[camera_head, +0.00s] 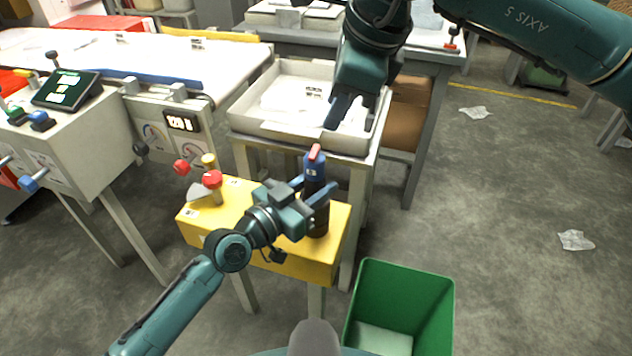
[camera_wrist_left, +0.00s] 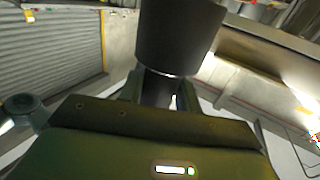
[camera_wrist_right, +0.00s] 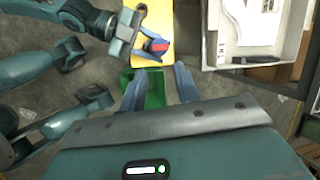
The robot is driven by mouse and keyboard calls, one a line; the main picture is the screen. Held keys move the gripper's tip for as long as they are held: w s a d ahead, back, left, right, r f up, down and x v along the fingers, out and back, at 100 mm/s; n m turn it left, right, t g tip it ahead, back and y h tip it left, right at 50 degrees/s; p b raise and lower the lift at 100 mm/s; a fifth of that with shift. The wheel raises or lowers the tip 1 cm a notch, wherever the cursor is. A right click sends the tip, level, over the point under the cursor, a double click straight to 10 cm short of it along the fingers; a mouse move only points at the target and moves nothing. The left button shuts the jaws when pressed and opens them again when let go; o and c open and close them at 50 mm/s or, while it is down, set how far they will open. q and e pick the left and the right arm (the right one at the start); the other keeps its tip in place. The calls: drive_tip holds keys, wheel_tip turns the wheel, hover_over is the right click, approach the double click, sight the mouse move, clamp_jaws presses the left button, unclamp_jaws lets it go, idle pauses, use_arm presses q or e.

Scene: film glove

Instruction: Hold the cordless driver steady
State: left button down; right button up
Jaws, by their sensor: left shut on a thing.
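The cordless driver (camera_head: 315,168) is upright at the right end of a yellow stand (camera_head: 215,222), with a blue upper part, a red piece on top and a dark lower part. My left gripper (camera_head: 318,192) is shut around its middle from the left. I cannot tell whether its base rests on the stand. In the left wrist view a dark cylinder (camera_wrist_left: 180,38), part of the driver, rises between the fingers. My right gripper (camera_head: 352,116) is open and empty, pointing down above and behind the driver; its parted fingers show in the right wrist view (camera_wrist_right: 160,84).
A white tray (camera_head: 250,128) is close behind. A green bin (camera_head: 405,285) is on the floor in front right. A control box with a screen (camera_head: 68,90) is at left. Floor at right is mostly clear.

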drive_tip(key=shift+s+f+g, duration=0.15)
drive_tip(key=shift+f+g, duration=0.15)
drive_tip(key=shift+c, duration=0.8)
drive_tip(key=s+f+m+g+y, duration=0.1)
drive_tip(key=m, duration=0.1)
drive_tip(key=s+a+f+m+g+y, duration=0.1)
drive_tip(key=s+f+m+g+y, duration=0.1)
drive_tip(key=s+a+f+m+g+y, duration=0.1)
drive_tip(key=m+g+y, duration=0.1)
drive_tip(key=shift+s+a+f, duration=0.15)
drive_tip(key=shift+a+f, duration=0.05)
clamp_jaws()
drive_tip(key=w+d+f+m+t+y, duration=0.2)
drive_tip(key=d+m+y, duration=0.3)
drive_tip(key=m, duration=0.9)
drive_tip(key=w+d+f+m+t+y, duration=0.2)
drive_tip(key=d+m+t+y, duration=0.3)
drive_tip(key=m, duration=0.9)
drive_tip(key=shift+w+d+f+y, duration=0.25)
drive_tip(key=shift+w+d+y, duration=0.15)
drive_tip(key=shift+y, duration=1.1)
drive_tip(key=shift+s, duration=0.1)
